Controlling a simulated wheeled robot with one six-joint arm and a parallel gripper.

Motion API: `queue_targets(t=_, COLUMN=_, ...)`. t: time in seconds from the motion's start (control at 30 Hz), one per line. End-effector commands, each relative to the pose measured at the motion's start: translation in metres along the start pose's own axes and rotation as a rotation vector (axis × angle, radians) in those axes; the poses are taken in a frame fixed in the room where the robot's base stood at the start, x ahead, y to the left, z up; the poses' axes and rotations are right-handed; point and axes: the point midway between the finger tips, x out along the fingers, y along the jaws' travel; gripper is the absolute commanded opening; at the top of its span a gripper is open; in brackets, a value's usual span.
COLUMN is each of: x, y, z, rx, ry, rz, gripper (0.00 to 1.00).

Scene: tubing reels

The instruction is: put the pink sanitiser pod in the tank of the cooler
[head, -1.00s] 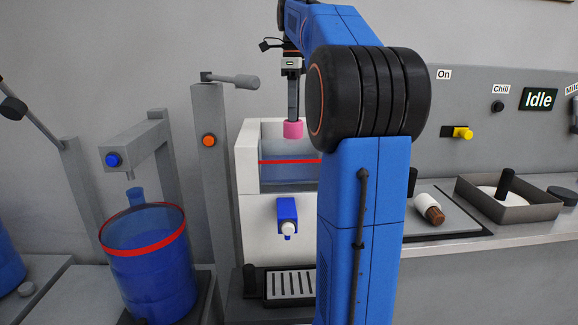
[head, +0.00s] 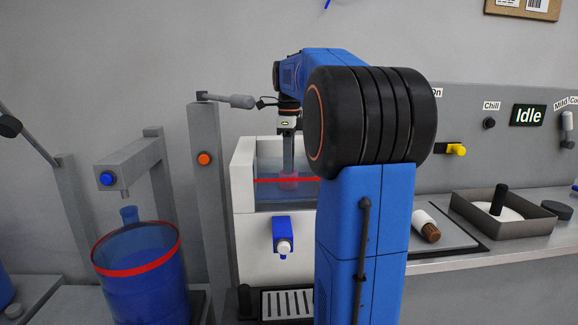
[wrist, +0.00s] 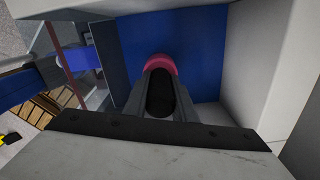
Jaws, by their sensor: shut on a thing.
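The pink sanitiser pod (head: 289,182) shows through the clear front of the cooler's tank, at about the height of the red line. My gripper (head: 288,168) points down into the tank and is shut on the pod. The white cooler (head: 243,205) has an open-topped tank (head: 265,196) with blue water showing behind its front. In the wrist view the pod (wrist: 160,64) sits at the tips of my gripper (wrist: 160,80), over the blue inside of the tank. Much of the pod is hidden by the fingers.
White tank walls (wrist: 245,60) stand close around my gripper. A grey post with an orange button (head: 204,158) stands left of the cooler, and a blue barrel (head: 145,275) is further left. A blue tap (head: 282,232) is on the cooler's front. My arm hides the cooler's right side.

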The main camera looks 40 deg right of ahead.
Motion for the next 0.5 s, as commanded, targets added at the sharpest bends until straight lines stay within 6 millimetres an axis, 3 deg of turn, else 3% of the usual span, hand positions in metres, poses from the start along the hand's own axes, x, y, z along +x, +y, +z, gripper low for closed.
queue_targets(t=0.1, x=0.0099, y=0.0005, z=-0.0002, rx=0.000, ry=0.000, rz=0.001, gripper=0.00)
queue_targets(t=0.43, x=0.0120, y=0.0002, z=-0.0001, rx=0.000, ry=0.000, rz=0.000, gripper=0.00)
queue_targets(t=0.47, x=0.0124, y=0.0001, z=0.0000, rx=0.000, ry=0.000, rz=-0.001, gripper=0.26)
queue_targets(t=0.5, x=0.0121, y=0.0000, z=0.0000, rx=0.000, ry=0.000, rz=-0.001, gripper=0.36)
